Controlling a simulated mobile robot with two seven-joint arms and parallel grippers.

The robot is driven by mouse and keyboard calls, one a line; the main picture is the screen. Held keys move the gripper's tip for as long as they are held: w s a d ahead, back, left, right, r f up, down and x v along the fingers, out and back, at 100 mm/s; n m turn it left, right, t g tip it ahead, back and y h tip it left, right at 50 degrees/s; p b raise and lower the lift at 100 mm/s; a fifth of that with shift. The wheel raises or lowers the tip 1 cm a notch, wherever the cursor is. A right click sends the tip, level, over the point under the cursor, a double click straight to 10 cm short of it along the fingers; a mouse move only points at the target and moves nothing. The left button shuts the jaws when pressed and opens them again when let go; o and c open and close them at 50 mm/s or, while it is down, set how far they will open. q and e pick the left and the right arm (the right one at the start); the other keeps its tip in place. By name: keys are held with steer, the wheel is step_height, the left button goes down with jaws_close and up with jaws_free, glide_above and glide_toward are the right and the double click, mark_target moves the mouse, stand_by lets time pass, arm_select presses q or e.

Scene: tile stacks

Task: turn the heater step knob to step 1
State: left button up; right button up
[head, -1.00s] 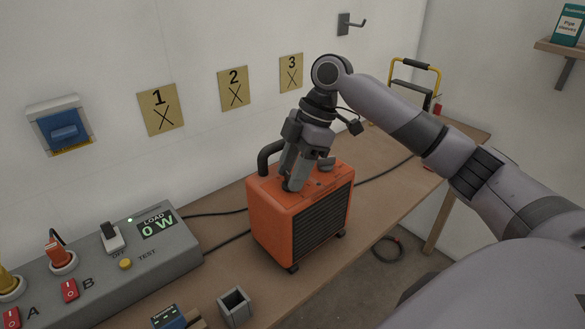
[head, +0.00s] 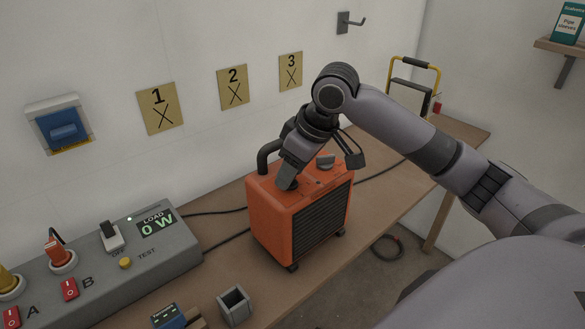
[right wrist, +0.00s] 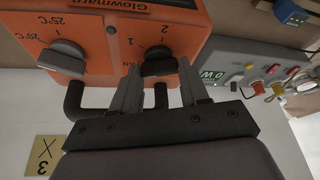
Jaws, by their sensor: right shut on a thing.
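The orange heater (head: 275,215) stands upright on the workbench, its dark grille facing front right. The knob's pointer is hard to read. A second knob (head: 325,161), with 25°C marks in the right wrist view, sits apart. My left gripper is not in view.
A grey load box (head: 178,248) reading 0 W, with switches and plugs, stands left of the heater. A small open grey holder (head: 234,305) is in front. The heater's black handle (head: 265,155) rises close behind my gripper. Cables lie behind the heater.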

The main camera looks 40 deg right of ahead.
steer(key=m+h, duration=0.1)
steer(key=m, duration=0.1)
steer(key=m+h, duration=0.1)
steer(key=m, duration=0.2)
steer(key=shift+a+r, duration=0.1)
steer(key=shift+a, duration=0.1)
steer(key=shift+m+h, duration=0.8)
steer(key=shift+m, duration=1.6)
steer(key=o, duration=1.1)
steer(key=shift+c, duration=0.2)
steer(key=v, duration=0.7)
steer(key=shift+a, duration=0.1)
